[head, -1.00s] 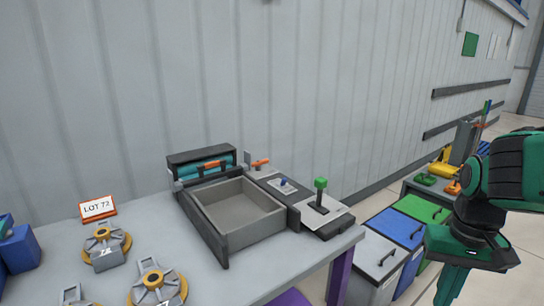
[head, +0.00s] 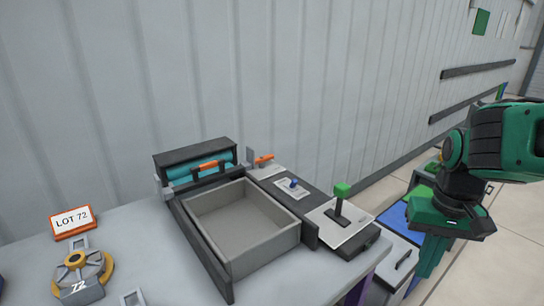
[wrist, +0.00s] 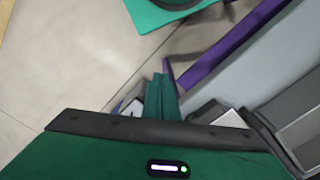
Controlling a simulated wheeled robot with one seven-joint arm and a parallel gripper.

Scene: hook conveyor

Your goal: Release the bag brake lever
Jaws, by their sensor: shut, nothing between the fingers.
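The bench-top machine has a dark housing (head: 195,152) with a teal roll (head: 185,174) in it. An orange handle (head: 208,165) lies across the roll. A second orange lever (head: 264,159) sits beside a small grey upright plate, right of the housing. A small blue lever (head: 293,183) and a green-knobbed lever (head: 341,190) stand on plates further right. No label shows which is the bag brake. My gripper (head: 427,272) is shut and empty, pointing down right of the bench, apart from every lever. Its green fingers (wrist: 164,90) also show in the wrist view.
An open grey tray (head: 232,262) fills the machine's middle. A LOT 72 sign (head: 73,222) and a yellow-and-grey fixture (head: 80,275) stand at left. A ribbed wall (head: 200,70) rises behind.

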